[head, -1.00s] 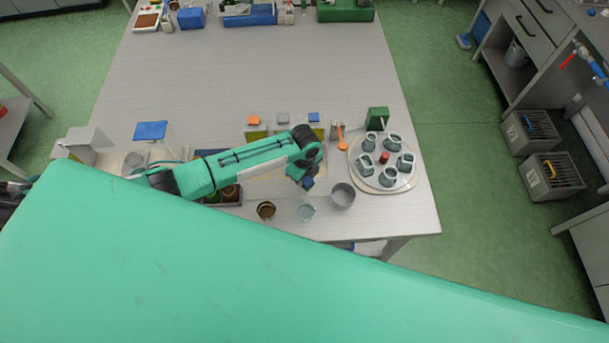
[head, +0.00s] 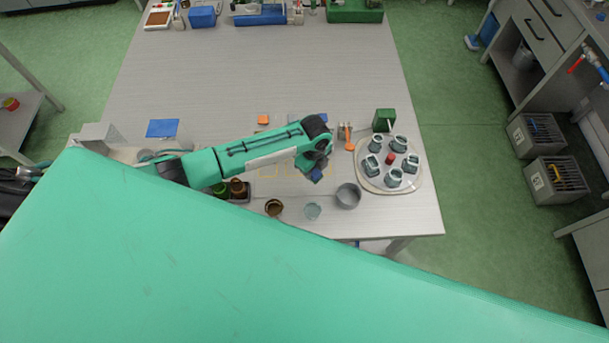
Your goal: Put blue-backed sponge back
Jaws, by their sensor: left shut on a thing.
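My left gripper (head: 318,172) reaches in from the left over the front right part of the table (head: 240,70). It points down and is shut on a small dark-blue thing (head: 316,177), which looks like the blue-backed sponge. The arm and fingers hide most of it, and I cannot tell whether it touches the table. Yellow outlined squares (head: 268,170) lie on the table beside and partly behind the gripper. Behind the arm are an orange patch (head: 263,119) and a blue patch (head: 322,117). My right gripper is not in view.
A grey bowl (head: 348,196), a glass (head: 313,211) and a brown cup (head: 274,207) stand in front of the gripper. To the right are a round tray (head: 412,186) with several cups and a green box (head: 384,119). The table's middle is clear.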

